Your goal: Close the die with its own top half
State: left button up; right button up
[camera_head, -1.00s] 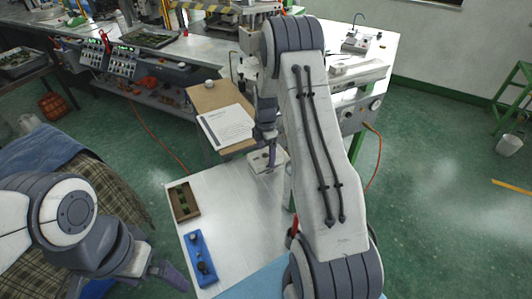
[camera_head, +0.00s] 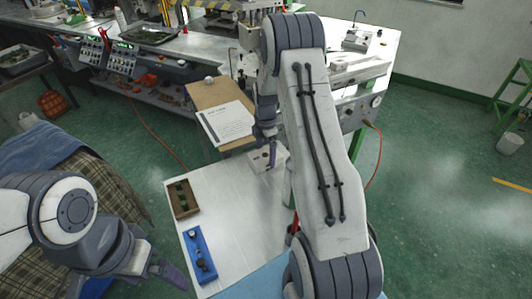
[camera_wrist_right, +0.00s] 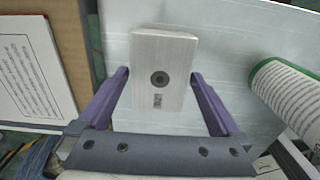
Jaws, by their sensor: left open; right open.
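A pale metal die block (camera_wrist_right: 172,52) with a dark round hole and a small marking lies on the white tabletop. In the right wrist view it sits between the two purple fingers of my right gripper (camera_wrist_right: 158,82), which are open with a gap on each side. In the head view my right gripper (camera_head: 267,152) points down at the pale block (camera_head: 281,159) and partly hides it. I cannot tell whether one or both die halves are there. My left gripper (camera_head: 170,272) is open and empty, low at the left beside the table.
A brown tray (camera_head: 174,206) and a blue holder with dark knobs (camera_head: 192,243) stand on the table's left side. A rolled, printed green-and-white item (camera_wrist_right: 285,92) is at right in the wrist view. The table middle is clear.

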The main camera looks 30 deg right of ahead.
aim_at(266, 155)
notch_tip(266, 155, up, 10)
jog(key=b, duration=0.2)
jog(key=shift+f, duration=0.15)
notch_tip(266, 155, down, 11)
jog(key=p, duration=0.2)
jog(key=shift+r+p, duration=0.2)
jog(key=shift+p, duration=0.1)
jog(key=shift+r, duration=0.6)
